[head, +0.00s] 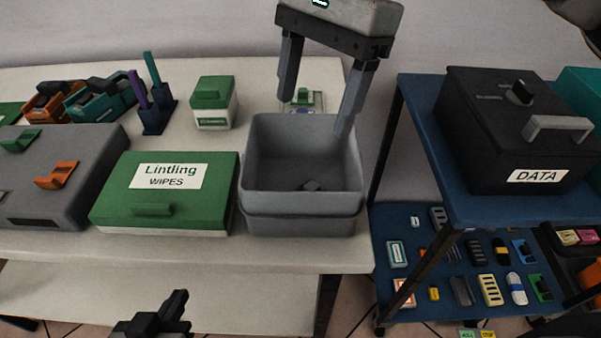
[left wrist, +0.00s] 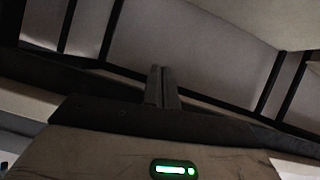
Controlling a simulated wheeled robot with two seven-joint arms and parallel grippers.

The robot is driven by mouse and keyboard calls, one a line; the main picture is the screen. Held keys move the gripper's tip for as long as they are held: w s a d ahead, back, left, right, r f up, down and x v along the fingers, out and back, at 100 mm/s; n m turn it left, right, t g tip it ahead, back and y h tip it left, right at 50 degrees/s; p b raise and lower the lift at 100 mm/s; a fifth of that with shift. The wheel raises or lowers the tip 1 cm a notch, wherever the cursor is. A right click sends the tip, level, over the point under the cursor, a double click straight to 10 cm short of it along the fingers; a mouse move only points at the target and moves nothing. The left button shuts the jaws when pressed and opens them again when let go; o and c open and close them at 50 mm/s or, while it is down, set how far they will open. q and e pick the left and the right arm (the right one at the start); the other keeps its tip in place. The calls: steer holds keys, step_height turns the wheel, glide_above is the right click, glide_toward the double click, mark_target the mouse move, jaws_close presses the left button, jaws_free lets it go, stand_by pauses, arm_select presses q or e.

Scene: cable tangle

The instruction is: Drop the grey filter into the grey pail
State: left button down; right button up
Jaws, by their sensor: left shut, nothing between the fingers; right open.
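The grey pail (head: 303,206) stands at the right end of the pale table, an open square tub. A small dark grey piece (head: 311,185) lies on its floor; it looks like the grey filter, though its shape is hard to make out. My right gripper (head: 317,114) hangs over the pail's back part, fingers spread wide and nothing between them. My left gripper (head: 178,303) is low in front of the table, away from the pail. The left wrist view shows its two fingers (left wrist: 162,86) together and empty.
Left of the pail are a green Lintling wipes box (head: 170,190), a smaller green-lidded box (head: 213,102) and a grey case (head: 62,178). Right, a blue cart holds a black DATA box (head: 515,130), with several small items on its lower shelf (head: 465,262).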

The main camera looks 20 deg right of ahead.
steer(key=p+v, duration=0.2)
steer(key=v, duration=1.4)
steer(key=shift+s, duration=0.1)
